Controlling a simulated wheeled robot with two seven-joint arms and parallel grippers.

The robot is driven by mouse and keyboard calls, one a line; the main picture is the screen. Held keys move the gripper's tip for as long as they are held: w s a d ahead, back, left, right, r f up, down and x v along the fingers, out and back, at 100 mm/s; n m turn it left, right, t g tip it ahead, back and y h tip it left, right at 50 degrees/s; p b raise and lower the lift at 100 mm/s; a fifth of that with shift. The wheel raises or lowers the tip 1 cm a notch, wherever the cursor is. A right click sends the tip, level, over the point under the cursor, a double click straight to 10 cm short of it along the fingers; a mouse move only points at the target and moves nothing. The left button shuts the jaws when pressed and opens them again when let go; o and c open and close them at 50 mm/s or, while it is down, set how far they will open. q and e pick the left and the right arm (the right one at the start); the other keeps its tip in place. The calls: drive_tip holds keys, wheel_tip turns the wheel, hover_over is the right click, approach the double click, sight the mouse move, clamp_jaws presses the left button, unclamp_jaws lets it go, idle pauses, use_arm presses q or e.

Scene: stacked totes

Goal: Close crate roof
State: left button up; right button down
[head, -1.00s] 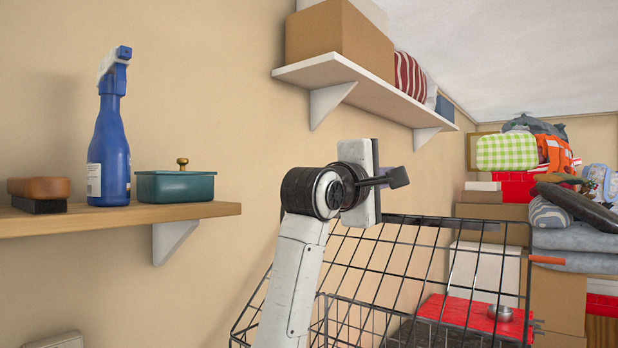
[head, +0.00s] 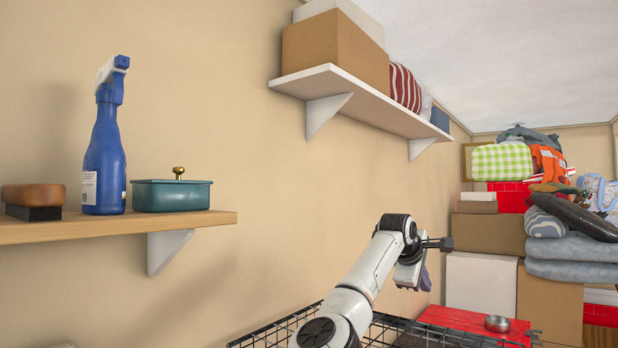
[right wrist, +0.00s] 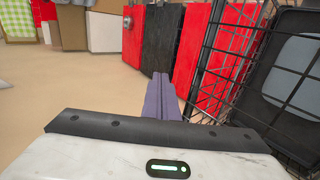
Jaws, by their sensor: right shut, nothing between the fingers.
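The black wire crate (head: 282,331) stands at the bottom of the head view, with only its upper part in frame. Its wire roof (head: 440,331) now lies low, looking nearly level with the crate top; whether it is fully down I cannot tell. In the right wrist view wire mesh (right wrist: 232,60) fills the right side. My right gripper (head: 426,282) is above the crate's far side, with its purple-grey fingers together and empty. The fingers (right wrist: 161,76) point beside the mesh in the right wrist view, apparently apart from it. My left gripper is out of view.
A wooden shelf (head: 140,226) at left holds a blue spray bottle (head: 104,160) and a teal box (head: 172,196). A white shelf (head: 365,104) hangs above. Stacked boxes (head: 488,233) stand behind.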

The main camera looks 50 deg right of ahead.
sight(425, 323)
drive_tip(key=shift+y, duration=0.6)
drive_tip(key=f, duration=0.2)
drive_tip(key=d+f+b, duration=0.1)
drive_tip(key=f, duration=0.4)
drive_tip(key=shift+d+b, duration=0.25)
drive_tip(key=shift+b, duration=0.05)
drive_tip(key=shift+d+f, duration=0.1)
drive_tip(key=shift+f, duration=0.65)
drive_tip(key=shift+r, duration=0.15)
wheel_tip(425, 323, up, 4)
drive_tip(key=shift+p, duration=1.25)
wheel_tip(425, 323, up, 10)
